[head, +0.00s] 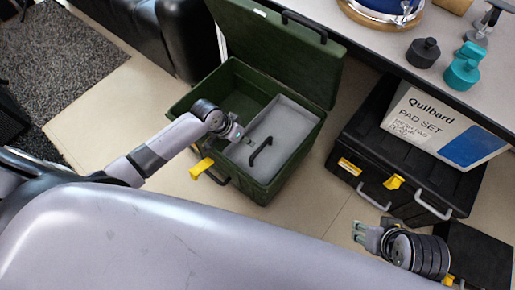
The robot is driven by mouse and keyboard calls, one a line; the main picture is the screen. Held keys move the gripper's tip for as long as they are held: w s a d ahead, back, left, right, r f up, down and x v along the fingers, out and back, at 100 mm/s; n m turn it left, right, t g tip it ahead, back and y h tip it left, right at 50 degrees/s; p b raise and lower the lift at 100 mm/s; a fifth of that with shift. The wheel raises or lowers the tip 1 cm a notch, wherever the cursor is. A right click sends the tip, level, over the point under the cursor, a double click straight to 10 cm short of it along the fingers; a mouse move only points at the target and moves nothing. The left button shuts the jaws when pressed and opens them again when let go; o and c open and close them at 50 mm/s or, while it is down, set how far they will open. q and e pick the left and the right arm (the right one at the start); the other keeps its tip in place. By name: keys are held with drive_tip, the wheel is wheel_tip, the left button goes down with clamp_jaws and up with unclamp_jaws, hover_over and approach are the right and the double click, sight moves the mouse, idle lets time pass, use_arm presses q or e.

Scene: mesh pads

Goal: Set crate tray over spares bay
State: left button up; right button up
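A grey tray (284,122) with a black handle sits inside the open dark green crate (283,177), in its right part. The crate's left part (240,93) is uncovered and looks deeper. I cannot tell which part is the spares bay. My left gripper (241,135) is over the crate at the tray's left edge, left of the handle. Its fingers are small and partly hidden, so contact with the tray is unclear. My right gripper (361,233) is apart from the crate, low and to its right, with nothing visible in it; its finger opening is unclear.
The crate's green lid (285,45) stands open behind it. A black case (375,152) with a Quilbard pad set box (440,128) stands to the right. A table (388,42) with teal and black weights is at upper right. Pale floor (322,190) separates crate and case.

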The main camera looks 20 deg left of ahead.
sight(259, 148)
use_arm(q)
drive_tip(key=b+x, duration=0.4)
drive_tip(key=x, duration=0.7)
drive_tip(key=shift+w+f, duration=0.1)
drive_tip(key=shift+f, duration=0.15)
drive_tip(key=shift+d+f+b, duration=0.1)
drive_tip(key=shift+f+b, duration=0.05)
drive_tip(key=shift+b, duration=0.15)
use_arm(e)
drive_tip(key=w+a+r+t+y, duration=0.1)
drive_tip(key=w+a+r+t, duration=0.1)
drive_tip(key=w+r+t, duration=0.2)
drive_tip(key=w+a+r+t+y, duration=0.1)
drive_tip(key=w+a+r+t, duration=0.2)
drive_tip(key=w, duration=0.8)
drive_tip(key=shift+w+a+r+n+t+y, duration=0.2)
drive_tip(key=shift+a+r+n+t+y, duration=0.15)
drive_tip(key=shift+r+t, duration=0.95)
use_arm(q)
drive_tip(key=shift+c, duration=0.2)
use_arm(e)
drive_tip(key=shift+f+t, duration=0.3)
drive_tip(key=shift+f, duration=0.05)
use_arm(q)
clamp_jaws()
